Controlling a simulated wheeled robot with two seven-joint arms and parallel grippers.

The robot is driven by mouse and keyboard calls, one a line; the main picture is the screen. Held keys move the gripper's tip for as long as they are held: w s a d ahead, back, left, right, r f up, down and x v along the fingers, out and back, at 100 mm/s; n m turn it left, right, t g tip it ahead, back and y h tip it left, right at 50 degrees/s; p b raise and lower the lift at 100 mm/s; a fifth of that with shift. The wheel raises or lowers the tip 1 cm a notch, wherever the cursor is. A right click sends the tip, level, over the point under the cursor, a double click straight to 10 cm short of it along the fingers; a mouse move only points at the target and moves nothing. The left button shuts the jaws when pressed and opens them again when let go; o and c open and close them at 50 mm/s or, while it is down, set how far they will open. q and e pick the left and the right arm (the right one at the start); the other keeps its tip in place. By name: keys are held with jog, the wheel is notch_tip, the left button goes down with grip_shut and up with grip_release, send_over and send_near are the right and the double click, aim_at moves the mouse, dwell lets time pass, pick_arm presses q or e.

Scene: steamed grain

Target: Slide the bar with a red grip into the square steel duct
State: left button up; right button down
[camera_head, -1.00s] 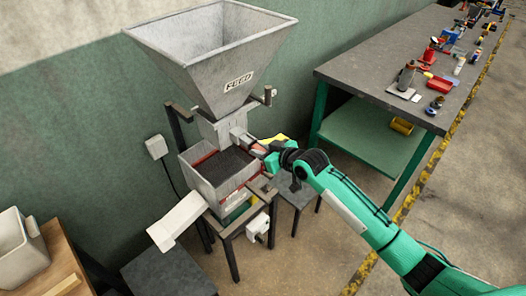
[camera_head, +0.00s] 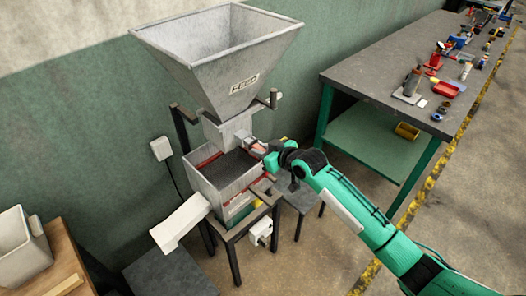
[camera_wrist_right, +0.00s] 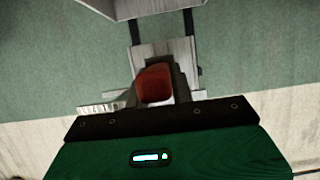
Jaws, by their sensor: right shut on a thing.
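The square steel duct (camera_head: 226,131) is the grey neck under the feed hopper, with a short stub on its right side. My right gripper (camera_head: 258,147) is beside this stub, shut on the red grip of the bar. The red grip (camera_wrist_right: 155,85) shows between the fingers in the right wrist view, in line with the grey duct (camera_wrist_right: 165,52) just beyond it. The bar's metal part is mostly hidden, so I cannot tell how far it sits inside the duct. My left gripper is not in view.
The hopper (camera_head: 220,50) stands above a grey box (camera_head: 196,180) with dark contents and a pale chute (camera_head: 180,222). A workbench (camera_head: 375,75) with tools stands at right. A wooden table (camera_head: 62,262) with a pale bin is at lower left.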

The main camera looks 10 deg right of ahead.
jog(key=shift+w+a+b, duration=0.35)
jog(key=shift+w+a, duration=0.5)
jog(key=shift+w, duration=0.25)
dwell(0.8)
jog(key=c, duration=1.1)
grip_release()
jog(key=shift+s, duration=0.1)
